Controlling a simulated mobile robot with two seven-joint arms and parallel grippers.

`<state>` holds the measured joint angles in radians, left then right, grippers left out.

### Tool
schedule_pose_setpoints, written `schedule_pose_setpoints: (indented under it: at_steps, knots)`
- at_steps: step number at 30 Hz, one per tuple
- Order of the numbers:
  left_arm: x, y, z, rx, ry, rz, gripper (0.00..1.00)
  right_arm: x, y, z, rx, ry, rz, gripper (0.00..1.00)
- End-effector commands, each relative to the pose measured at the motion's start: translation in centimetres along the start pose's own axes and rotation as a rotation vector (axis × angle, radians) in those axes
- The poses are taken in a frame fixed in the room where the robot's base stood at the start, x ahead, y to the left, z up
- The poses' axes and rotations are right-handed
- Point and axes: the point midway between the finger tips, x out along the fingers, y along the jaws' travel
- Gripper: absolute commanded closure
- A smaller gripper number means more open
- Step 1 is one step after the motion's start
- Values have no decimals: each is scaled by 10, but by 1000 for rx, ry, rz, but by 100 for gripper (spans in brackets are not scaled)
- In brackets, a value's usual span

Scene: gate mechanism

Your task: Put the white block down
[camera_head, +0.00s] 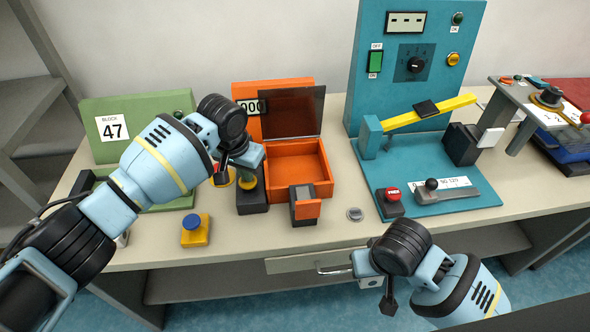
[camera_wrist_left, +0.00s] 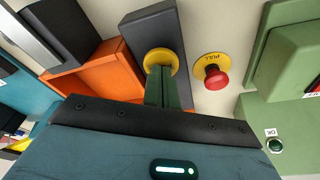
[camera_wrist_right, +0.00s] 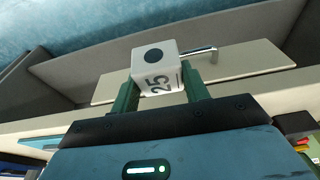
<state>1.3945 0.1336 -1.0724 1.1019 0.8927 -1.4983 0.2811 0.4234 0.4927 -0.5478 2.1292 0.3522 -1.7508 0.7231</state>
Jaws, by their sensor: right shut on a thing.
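The white block (camera_wrist_right: 157,70) has a dark dot on one face and "25" on another. My right gripper (camera_wrist_right: 163,92) is shut on it, with a green finger on each side. In the head view the white block (camera_head: 368,283) is partly hidden by my right wrist, in front of the table's edge by a drawer. My left gripper (camera_wrist_left: 163,88) is shut, its fingertips at a yellow round part (camera_wrist_left: 160,62) on a dark box. In the head view this dark box (camera_head: 252,201) stands left of the orange bin; whether the fingertips touch the yellow part is unclear.
The orange bin (camera_head: 297,167) has a raised dark lid. A small orange-and-grey part (camera_head: 304,207) stands before it. The teal panel (camera_head: 430,198) carries a yellow bar and a lever. A yellow box with a blue button (camera_head: 195,232) sits front left. The drawer (camera_head: 310,262) has a metal handle.

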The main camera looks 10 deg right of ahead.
Motion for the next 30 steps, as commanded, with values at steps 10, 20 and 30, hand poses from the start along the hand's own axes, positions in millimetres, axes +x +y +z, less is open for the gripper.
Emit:
schedule_pose_setpoints:
  at_steps: [10, 20, 30]
  knots:
    - [1, 0, 1, 0, -2, 0, 100, -53, -17, -108, 0, 35, -2, 85]
    - [1, 0, 1, 0, -1, 0, 100, -65, -37, -215, -202, 66, -57, 85]
    - [1, 0, 0, 0, -1, 0, 100, -55, -83, -281, -600, 114, -178, 85]
